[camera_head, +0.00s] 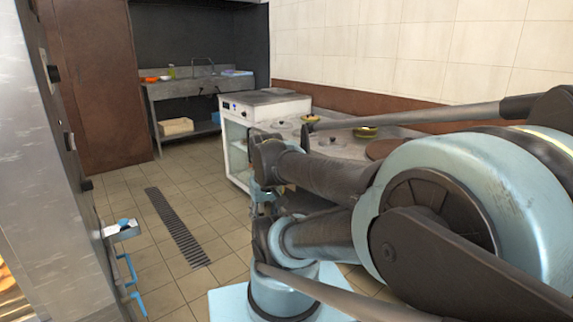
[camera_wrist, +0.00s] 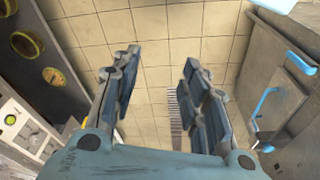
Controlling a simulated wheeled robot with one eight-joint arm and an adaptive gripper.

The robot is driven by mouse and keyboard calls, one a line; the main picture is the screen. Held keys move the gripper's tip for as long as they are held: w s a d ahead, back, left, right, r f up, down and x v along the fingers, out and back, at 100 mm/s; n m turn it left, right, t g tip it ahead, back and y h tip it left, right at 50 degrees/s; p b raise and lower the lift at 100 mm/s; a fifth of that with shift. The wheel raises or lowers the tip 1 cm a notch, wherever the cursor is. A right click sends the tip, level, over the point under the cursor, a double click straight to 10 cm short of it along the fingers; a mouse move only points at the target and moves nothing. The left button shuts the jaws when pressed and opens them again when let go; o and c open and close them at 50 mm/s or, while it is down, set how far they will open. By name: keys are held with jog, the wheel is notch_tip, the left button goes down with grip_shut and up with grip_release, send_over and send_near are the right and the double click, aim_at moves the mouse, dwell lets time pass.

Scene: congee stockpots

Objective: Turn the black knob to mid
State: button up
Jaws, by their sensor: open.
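I cannot tell which is the task's knob, nor read any setting marks. In the wrist view my gripper (camera_wrist: 160,65) is open and empty, with bare floor tiles between its fingers. It touches no knob. My arm covers much of the right side of the head view.
The steel appliance (camera_head: 35,185) edges the aisle on the left, with blue handles (camera_head: 128,270) low down. A floor drain (camera_head: 178,228) runs along the clear tiled aisle. A white counter unit (camera_head: 237,150) stands beyond my arm. A sink bench (camera_head: 195,88) is at the back.

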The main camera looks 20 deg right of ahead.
jog(key=w+d+r+m+h, duration=0.15)
jog(key=w+d+r, duration=0.25)
jog(key=w, duration=0.4)
jog(key=w+d+r+m+h, duration=0.1)
jog(key=w+d+r+h, duration=0.2)
jog(key=w+r, duration=0.35)
jog(key=w+d+m+h, duration=0.1)
jog(key=w+d+h, duration=0.15)
jog(key=w, duration=0.85)
jog(key=w+d+m+h, duration=0.15)
jog(key=w+d, duration=0.25)
jog(key=w, duration=0.7)
jog(key=w+d+f+m+t+h, duration=0.1)
jog(key=w+f+h, duration=0.1)
jog(key=w+f, duration=0.5)
jog(key=w+d+f+t+h, duration=0.1)
jog(key=w+f+h, duration=0.15)
jog(key=w, duration=0.85)
jog(key=w+f+m+h, duration=0.1)
jog(key=w+f+h, duration=0.1)
jog(key=w+f, duration=0.35)
jog(key=w+f+m+h, duration=0.1)
jog(key=w+f+h, duration=0.15)
jog(key=f, duration=0.55)
jog(key=w+x, duration=0.1)
jog(key=x, duration=1.5)
jog(key=shift+t, duration=0.4)
jog(key=shift+d+f, duration=0.1)
